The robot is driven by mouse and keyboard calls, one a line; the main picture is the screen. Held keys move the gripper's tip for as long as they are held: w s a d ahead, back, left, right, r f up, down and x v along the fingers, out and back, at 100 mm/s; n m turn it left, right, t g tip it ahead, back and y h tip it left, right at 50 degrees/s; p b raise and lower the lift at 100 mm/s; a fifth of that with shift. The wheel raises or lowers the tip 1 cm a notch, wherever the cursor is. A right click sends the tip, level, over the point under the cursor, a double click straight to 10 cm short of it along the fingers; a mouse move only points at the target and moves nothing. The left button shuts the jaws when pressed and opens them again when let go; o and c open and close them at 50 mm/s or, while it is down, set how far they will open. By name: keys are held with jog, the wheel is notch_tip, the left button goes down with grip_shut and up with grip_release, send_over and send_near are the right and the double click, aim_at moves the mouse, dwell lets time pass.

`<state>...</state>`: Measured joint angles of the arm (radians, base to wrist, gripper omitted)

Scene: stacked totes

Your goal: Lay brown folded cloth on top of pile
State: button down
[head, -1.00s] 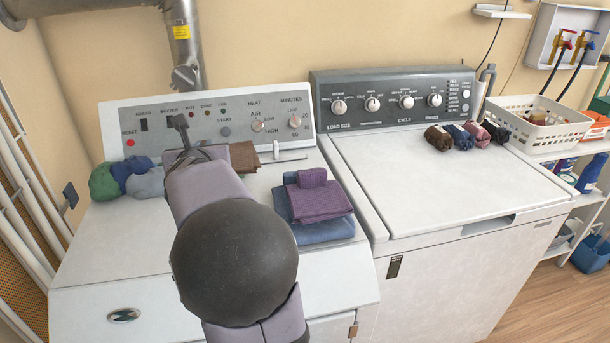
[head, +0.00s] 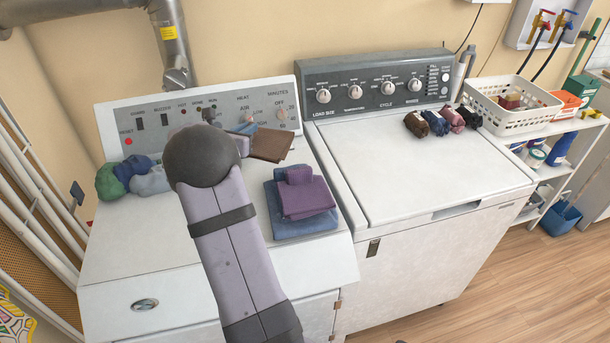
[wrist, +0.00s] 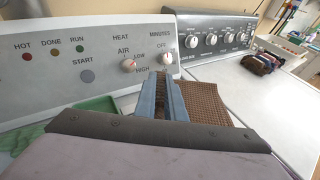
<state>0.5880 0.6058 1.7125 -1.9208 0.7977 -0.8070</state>
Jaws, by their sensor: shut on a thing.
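The brown folded cloth (head: 271,145) is held above the back of the left machine's top, before its control panel. My gripper (head: 243,130) is shut on its left edge. In the wrist view the cloth (wrist: 208,103) sticks out to the right of the blue-grey fingers (wrist: 162,100). The pile stands front right of the cloth on the same machine. It has a blue folded cloth (head: 297,229) below, and a purple folded cloth (head: 312,203) with a smaller purple piece (head: 299,175) on top. My arm hides part of the machine top.
Green, blue and grey-blue rolled cloths (head: 148,181) lie at the left. Several dark rolled cloths (head: 437,122) lie on the right machine (head: 420,165), by a white basket (head: 512,120). A green flat thing (wrist: 95,108) shows at lower left in the wrist view. The left machine's front top is clear.

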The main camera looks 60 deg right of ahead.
jog(key=s+r+m+g, duration=0.1)
jog(key=s+g, duration=0.1)
jog(key=s+d+m+g, duration=0.1)
jog(key=s+m+g, duration=0.1)
jog(key=s, duration=0.1)
jog(key=s+d+r+m+g, duration=0.1)
jog(key=s+m+g, duration=0.1)
jog(key=s, duration=0.1)
jog(key=shift+s+r+g, duration=0.15)
jog(key=shift+r+g, duration=0.2)
jog(key=shift+g, duration=0.05)
jog(key=s+a+r+m+g+y, duration=0.3)
jog(key=s+a+m+g+y, duration=0.25)
jog(key=s, duration=0.65)
jog(key=g+h+p, duration=0.1)
jog(key=h+p, duration=0.1)
send_over(303, 183)
jog(key=shift+m, duration=0.45)
jog(key=shift+f, duration=4.8)
jog(key=shift+f, duration=0.15)
jog(key=shift+f, duration=0.15)
jog(key=c, duration=1.8)
grip_release()
jog(key=shift+c, duration=0.2)
